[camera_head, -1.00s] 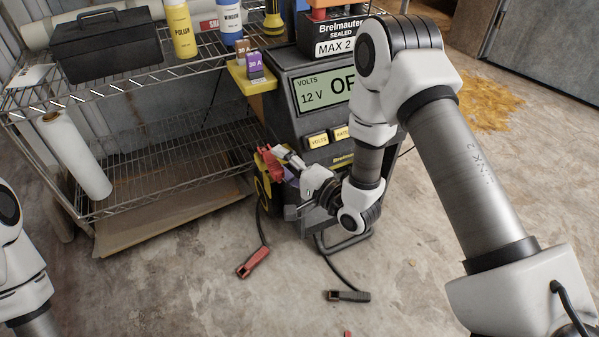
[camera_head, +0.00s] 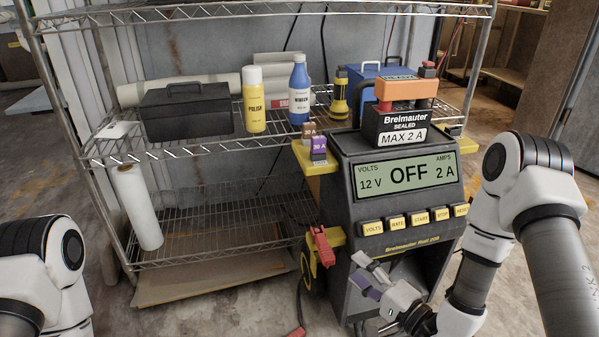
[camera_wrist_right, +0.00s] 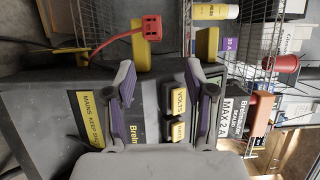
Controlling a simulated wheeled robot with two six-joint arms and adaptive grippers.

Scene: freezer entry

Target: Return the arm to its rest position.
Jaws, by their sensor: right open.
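My right arm comes in from the right edge of the head view. My right gripper (camera_head: 359,271) is open and empty, in front of the lower front of the battery charger (camera_head: 405,255). It is below and right of the red clamp (camera_head: 322,247) that hangs on the charger's yellow side bracket. In the right wrist view the two fingers (camera_wrist_right: 168,76) stand apart with the charger face behind them, and the red clamp (camera_wrist_right: 152,28) shows beyond the fingertips. Links of my left arm show at the left edge; my left gripper is out of view.
A wire shelf (camera_head: 200,150) on the left holds a black toolbox (camera_head: 187,112), a yellow polish bottle (camera_head: 254,100) and a blue bottle (camera_head: 299,90). A boxed battery (camera_head: 396,128) sits on the charger, whose display reads OFF. A paper roll (camera_head: 136,207) leans at the shelf.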

